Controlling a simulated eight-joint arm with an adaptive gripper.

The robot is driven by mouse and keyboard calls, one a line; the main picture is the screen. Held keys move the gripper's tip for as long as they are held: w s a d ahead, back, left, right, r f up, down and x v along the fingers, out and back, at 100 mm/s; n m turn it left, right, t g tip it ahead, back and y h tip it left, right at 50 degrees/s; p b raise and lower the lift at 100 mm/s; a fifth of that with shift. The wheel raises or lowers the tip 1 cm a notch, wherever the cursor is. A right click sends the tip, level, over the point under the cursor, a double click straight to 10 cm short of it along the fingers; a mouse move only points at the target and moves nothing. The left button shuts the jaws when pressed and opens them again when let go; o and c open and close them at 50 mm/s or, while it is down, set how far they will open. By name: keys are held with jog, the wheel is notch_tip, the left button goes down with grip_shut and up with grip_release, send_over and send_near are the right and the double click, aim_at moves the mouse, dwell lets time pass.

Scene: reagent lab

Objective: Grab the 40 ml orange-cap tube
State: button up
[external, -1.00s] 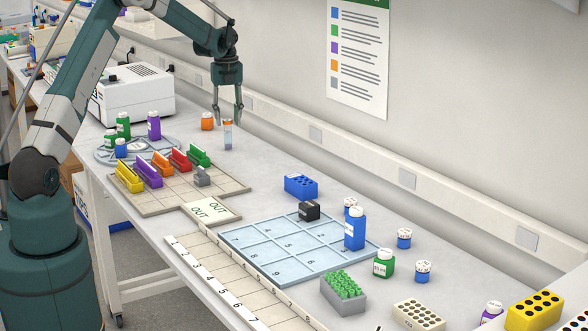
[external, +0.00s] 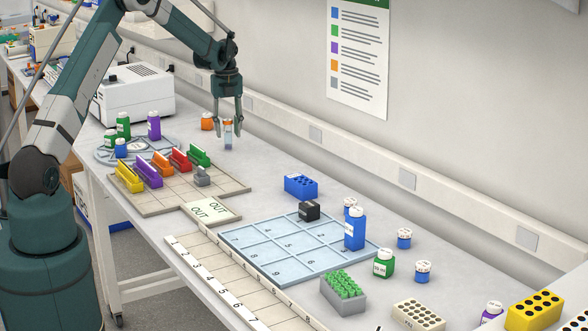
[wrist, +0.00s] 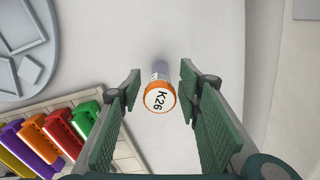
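The orange-cap tube (external: 228,137) stands upright on the bench in the external view. In the wrist view its orange cap (wrist: 159,97) is seen from above, with a white top reading "K26". My gripper (external: 228,117) points down over it, with its fingertips around the cap's height. In the wrist view my gripper (wrist: 156,92) is open, one finger on each side of the cap, with a visible gap on both sides. The tube's volume marking is not readable.
Another orange container (external: 207,121) stands just left of the tube. A rack board with coloured holders (external: 180,161) lies in front. A round blue-grey tray (external: 104,155) holds several bottles. The white machine (external: 135,97) is behind left. The bench right of the tube is clear.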

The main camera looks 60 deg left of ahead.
aim_at(228, 136)
jog(key=shift+f, duration=1.55)
jog(key=shift+c, duration=0.5)
jog(key=c, duration=0.6)
